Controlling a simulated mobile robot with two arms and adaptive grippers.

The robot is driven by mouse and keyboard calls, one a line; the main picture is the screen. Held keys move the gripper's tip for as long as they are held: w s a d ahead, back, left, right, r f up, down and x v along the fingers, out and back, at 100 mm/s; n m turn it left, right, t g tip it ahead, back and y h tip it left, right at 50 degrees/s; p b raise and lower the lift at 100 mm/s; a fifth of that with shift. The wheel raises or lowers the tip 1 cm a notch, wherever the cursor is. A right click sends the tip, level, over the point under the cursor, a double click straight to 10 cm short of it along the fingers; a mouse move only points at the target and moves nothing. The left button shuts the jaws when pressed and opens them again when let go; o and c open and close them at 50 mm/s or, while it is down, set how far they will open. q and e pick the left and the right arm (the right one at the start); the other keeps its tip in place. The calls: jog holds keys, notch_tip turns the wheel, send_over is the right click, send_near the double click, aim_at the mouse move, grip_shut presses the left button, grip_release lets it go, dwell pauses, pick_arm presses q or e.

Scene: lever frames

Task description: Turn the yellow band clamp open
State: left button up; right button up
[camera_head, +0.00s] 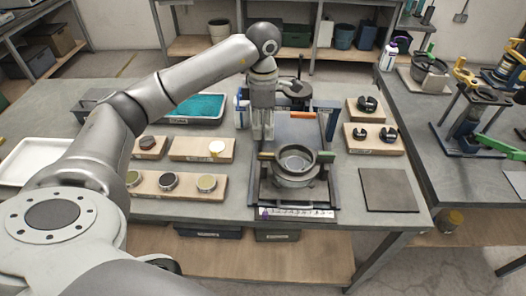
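A round metal pot-like ring (295,165) sits in a dark frame near the front of the middle bench. A dull yellow block or lever end (266,156) is at its left side and a green one (326,157) at its right. I cannot tell for sure which part is the yellow band clamp. My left gripper (263,136) points down just behind and left of the ring, above the dull yellow part. No held thing shows, and its finger gap is too small to make out. My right gripper is out of view.
Wooden blocks with small discs (174,185) stand left of the frame. Blocks with black knobs (375,138) stand right, behind a bare dark plate (388,190). A teal-filled tray (196,107) is behind. The right bench holds fixtures with yellow levers (465,76) and a green lever (500,146).

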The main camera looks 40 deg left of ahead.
aim_at(263, 153)
pick_arm(q)
notch_tip(263, 153, down, 9)
jog(key=p, duration=0.3)
jog(key=shift+a, duration=0.1)
jog(key=shift+f, duration=0.85)
grip_shut()
